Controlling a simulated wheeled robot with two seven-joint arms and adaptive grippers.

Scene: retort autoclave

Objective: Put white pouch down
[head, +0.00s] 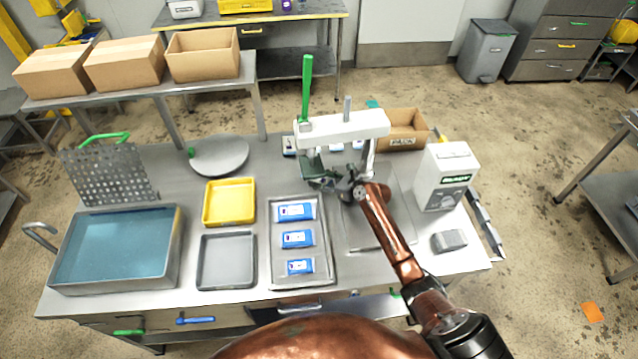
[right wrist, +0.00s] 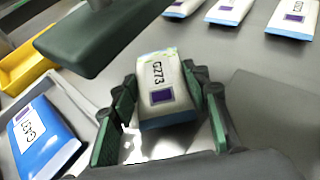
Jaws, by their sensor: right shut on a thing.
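The white pouch (right wrist: 158,92), with a purple square and the print G273, is between the fingers of my right gripper (right wrist: 160,100) in the right wrist view. The gripper is shut on it. In the head view my right gripper (head: 343,187) is at the press (head: 342,127), below its white crossbar; the held pouch is hard to make out there. A dark green press plate (right wrist: 105,42) is close by at upper left in the wrist view. Other white pouches (right wrist: 230,10) lie in a row behind. My left gripper is not in view.
A metal tray (head: 275,262) holds blue pouches (head: 298,239), left of my right arm. A grey tray (head: 227,262), yellow tray (head: 229,202) and water basin (head: 120,250) stand further left. A white boxy device (head: 446,178) and an open carton (head: 405,138) stand at right.

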